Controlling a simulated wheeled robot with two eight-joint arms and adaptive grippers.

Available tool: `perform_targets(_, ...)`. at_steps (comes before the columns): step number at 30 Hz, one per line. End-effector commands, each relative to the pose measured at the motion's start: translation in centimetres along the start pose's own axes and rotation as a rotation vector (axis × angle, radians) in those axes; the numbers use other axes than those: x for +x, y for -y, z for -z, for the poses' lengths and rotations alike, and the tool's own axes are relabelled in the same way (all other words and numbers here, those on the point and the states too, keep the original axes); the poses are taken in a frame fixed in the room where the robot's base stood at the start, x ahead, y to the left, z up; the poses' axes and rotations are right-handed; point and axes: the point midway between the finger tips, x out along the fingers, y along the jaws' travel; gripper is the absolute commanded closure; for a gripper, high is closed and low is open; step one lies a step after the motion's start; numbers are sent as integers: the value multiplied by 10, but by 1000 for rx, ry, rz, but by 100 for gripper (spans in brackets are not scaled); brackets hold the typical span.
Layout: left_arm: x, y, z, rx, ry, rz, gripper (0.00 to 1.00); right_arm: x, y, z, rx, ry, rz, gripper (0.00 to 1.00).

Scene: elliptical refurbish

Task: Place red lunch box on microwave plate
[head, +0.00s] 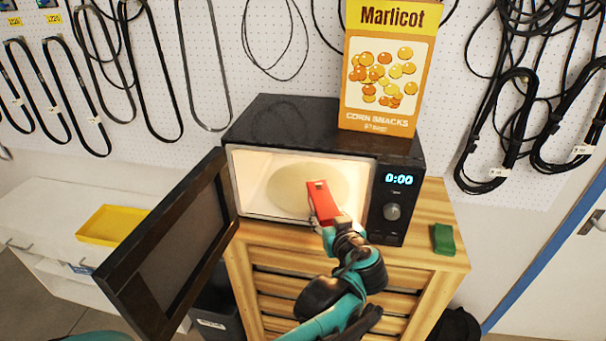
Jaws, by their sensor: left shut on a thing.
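The red lunch box (321,202) is at the mouth of the open microwave (262,124), its far end inside over the round plate (287,188). I cannot tell whether it touches the plate. My left gripper (328,224) is shut on the near end of the red lunch box, just at the opening. The microwave plate is pale and lies inside the lit cavity. The microwave door (178,250) stands wide open to the left. My right gripper does not show.
A Marlicot corn snacks box (383,72) stands on top of the microwave. A green object (443,238) lies on the wooden cabinet (440,205) to the right. A yellow tray (110,225) sits on a white shelf at left. Cables hang on the pegboard wall.

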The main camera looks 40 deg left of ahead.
Motion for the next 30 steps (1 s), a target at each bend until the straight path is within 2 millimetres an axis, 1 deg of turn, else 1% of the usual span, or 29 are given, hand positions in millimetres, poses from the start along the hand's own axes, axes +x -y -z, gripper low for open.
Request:
perform_targets(2,2,0,1,0,-1,0,97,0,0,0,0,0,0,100)
perform_targets(5,14,1,6,-1,-1,4,97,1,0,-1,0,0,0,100)
perform_targets(8,37,1,15,-3,0,6,97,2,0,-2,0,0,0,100)
perform_targets(15,100,1,41,-3,-1,4,97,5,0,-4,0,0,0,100)
perform_targets(18,123,1,50,-1,-1,3,97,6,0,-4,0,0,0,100)
perform_targets(21,142,1,58,-1,-1,2,97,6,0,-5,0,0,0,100)
perform_targets(24,153,0,63,1,-1,1,97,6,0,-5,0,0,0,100)
perform_targets(30,165,0,68,0,0,0,97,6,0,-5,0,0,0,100)
